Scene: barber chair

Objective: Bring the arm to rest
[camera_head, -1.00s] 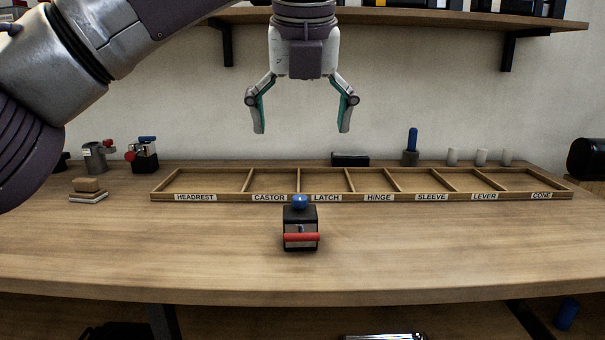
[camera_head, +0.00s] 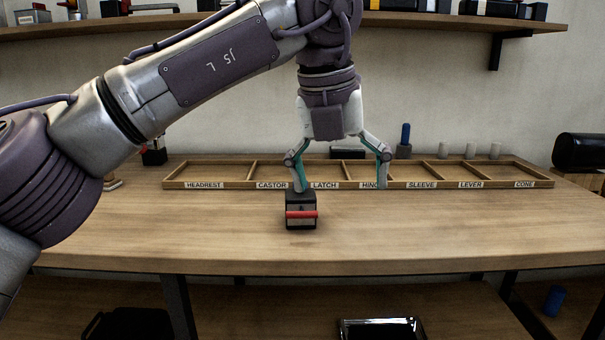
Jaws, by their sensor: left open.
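My left gripper (camera_head: 340,186) comes down from above at the middle of the workbench. Its two fingers are spread wide with nothing between them. The left finger overlaps the top of a small black block device with a red bar (camera_head: 301,212) in the picture; I cannot tell if they touch. That finger hides the blue knob on top of the device. The right finger shows in front of the HINGE label of the tray. My left arm (camera_head: 215,70) reaches in from the left. My right gripper is not in view.
A wooden tray with labelled compartments (camera_head: 447,184) lies along the back of the workbench (camera_head: 420,229). A blue-handled tool (camera_head: 405,140) and several pale cups stand behind it. A shelf (camera_head: 440,22) runs above. The bench front is clear.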

